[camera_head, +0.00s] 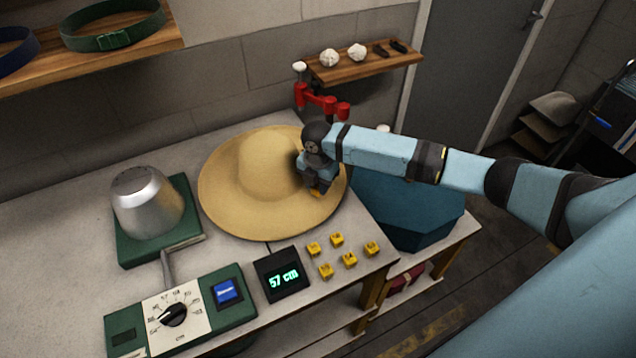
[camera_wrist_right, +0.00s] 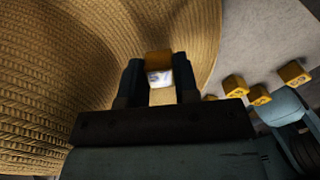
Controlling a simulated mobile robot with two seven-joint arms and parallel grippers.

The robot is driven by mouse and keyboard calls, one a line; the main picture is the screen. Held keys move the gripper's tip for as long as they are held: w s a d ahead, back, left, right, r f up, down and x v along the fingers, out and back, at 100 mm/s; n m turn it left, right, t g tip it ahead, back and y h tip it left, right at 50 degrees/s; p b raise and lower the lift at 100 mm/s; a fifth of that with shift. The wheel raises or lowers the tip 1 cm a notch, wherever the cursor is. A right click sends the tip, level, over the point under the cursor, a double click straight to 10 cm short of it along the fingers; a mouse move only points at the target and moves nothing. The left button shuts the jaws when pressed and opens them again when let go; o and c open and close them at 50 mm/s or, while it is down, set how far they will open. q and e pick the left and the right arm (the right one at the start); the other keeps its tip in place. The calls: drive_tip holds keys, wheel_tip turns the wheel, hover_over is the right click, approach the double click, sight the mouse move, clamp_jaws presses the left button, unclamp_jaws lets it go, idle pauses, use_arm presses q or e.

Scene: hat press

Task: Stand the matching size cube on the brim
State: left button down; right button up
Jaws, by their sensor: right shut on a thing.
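The straw hat (camera_head: 265,170) lies on the bench, its wide brim (camera_head: 235,213) spread flat around the crown. My right gripper (camera_head: 317,190) is over the right side of the brim, shut on a yellow cube (camera_wrist_right: 159,66). In the right wrist view, the cube sits between the fingers close to the brim; I cannot tell whether it touches. Several other yellow cubes (camera_head: 325,270) stand on the bench in front of the hat. A display (camera_head: 282,275) reads 57 cm. My left gripper is not in view.
A metal hat block (camera_head: 147,203) on a green base stands left of the hat. A dial box (camera_head: 178,312) with a blue button sits at the front. A red clamp-like object (camera_head: 321,101) stands behind the hat. A blue-green bin (camera_head: 412,205) is right of the bench.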

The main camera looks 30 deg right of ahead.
drive_tip(key=shift+f, duration=0.85)
drive_tip(key=o, duration=1)
drive_tip(key=shift+c, duration=0.2)
drive_tip(key=shift+r, duration=0.1)
wheel_tip(320, 180, up, 14)
drive_tip(key=b, duration=0.1)
